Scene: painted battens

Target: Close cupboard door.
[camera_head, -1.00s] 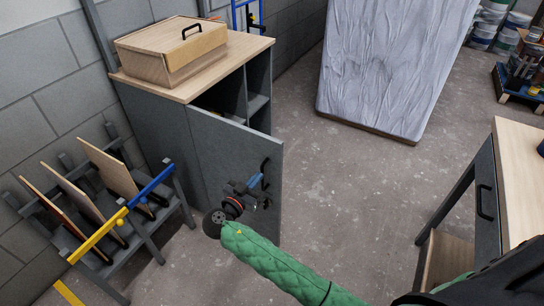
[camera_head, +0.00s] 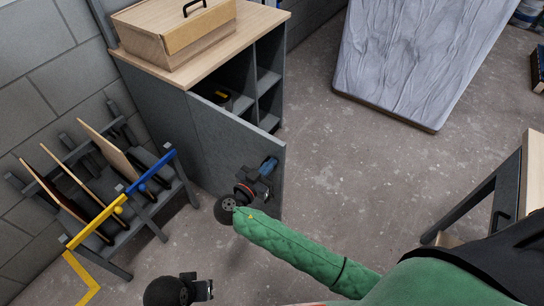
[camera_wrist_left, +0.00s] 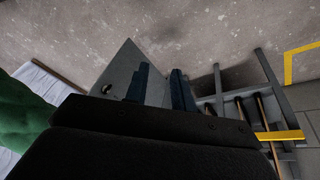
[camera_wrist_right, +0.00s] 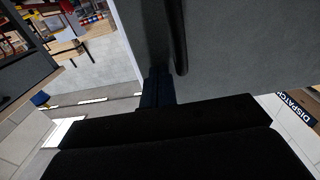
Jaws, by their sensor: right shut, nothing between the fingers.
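The grey cupboard (camera_head: 155,110) stands at the back left with a wooden top. Its grey door (camera_head: 225,145) stands open, swung out toward me; it also shows in the right wrist view (camera_wrist_right: 235,45) and in the left wrist view (camera_wrist_left: 122,68). My right gripper (camera_head: 269,164) is at the door's free edge, its fingers (camera_wrist_right: 157,88) shut and empty, beside the dark bar handle (camera_wrist_right: 177,35). I cannot tell whether they touch the door. In the head view the gripper hides the handle. My left gripper (camera_head: 208,288) is low in front, open and empty, its fingers (camera_wrist_left: 158,88) apart.
A rack (camera_head: 150,205) with boards and blue and yellow bars stands left of the door. A wooden box (camera_head: 175,45) sits on the cupboard. A wrapped slab (camera_head: 415,60) stands behind, a workbench (camera_head: 510,190) at right. The floor between is clear.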

